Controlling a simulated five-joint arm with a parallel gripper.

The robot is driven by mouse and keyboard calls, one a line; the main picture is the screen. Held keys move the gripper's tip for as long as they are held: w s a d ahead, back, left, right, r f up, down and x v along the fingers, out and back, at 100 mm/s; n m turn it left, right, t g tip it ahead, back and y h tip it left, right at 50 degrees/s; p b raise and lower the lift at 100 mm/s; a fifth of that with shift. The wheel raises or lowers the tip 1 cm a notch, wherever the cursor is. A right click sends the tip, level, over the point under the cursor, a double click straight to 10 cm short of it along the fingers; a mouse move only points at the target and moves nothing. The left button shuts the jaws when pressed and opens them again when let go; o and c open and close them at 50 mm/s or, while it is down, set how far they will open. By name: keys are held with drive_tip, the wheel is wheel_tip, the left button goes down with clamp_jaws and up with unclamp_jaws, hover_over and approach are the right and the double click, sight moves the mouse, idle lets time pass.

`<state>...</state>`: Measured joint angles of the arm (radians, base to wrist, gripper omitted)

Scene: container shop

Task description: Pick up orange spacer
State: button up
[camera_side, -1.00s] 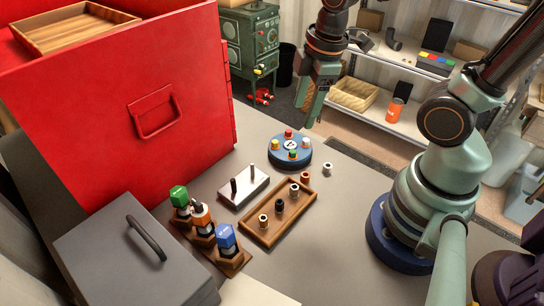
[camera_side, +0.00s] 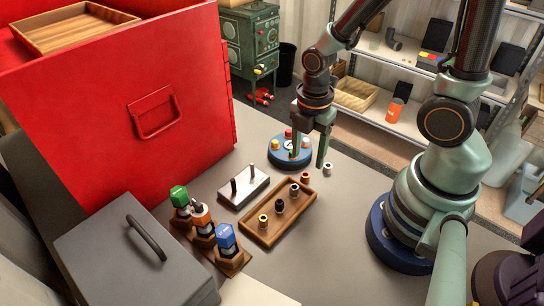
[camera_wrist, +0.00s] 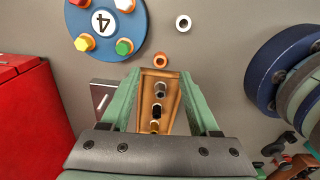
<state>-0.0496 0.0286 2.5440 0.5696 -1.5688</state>
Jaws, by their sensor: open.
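The orange spacer (camera_side: 305,178) stands at the far end of the wooden tray (camera_side: 262,241); I cannot tell whether it is just inside or just beyond the end wall. In the wrist view the orange spacer (camera_wrist: 160,61) shows as a ring with a dark hole, a little ahead of the fingertips and centred between them. My gripper (camera_side: 308,160) is open and empty, pointing down above the area by the spacer. In the wrist view the green fingers of my gripper (camera_wrist: 160,74) stand apart on both sides of the tray.
Several dark and pale spacers stand in the tray. A white spacer (camera_side: 327,168) stands alone nearby. A blue round base (camera_side: 275,160) with coloured knobs is behind. A white block with pegs (camera_side: 240,192) and bottles in a wooden rack (camera_side: 235,262) are left. Open table lies right of the tray.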

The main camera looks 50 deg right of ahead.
sight(305, 178)
drive_tip(key=shift+f, duration=3.05)
clamp_jaws()
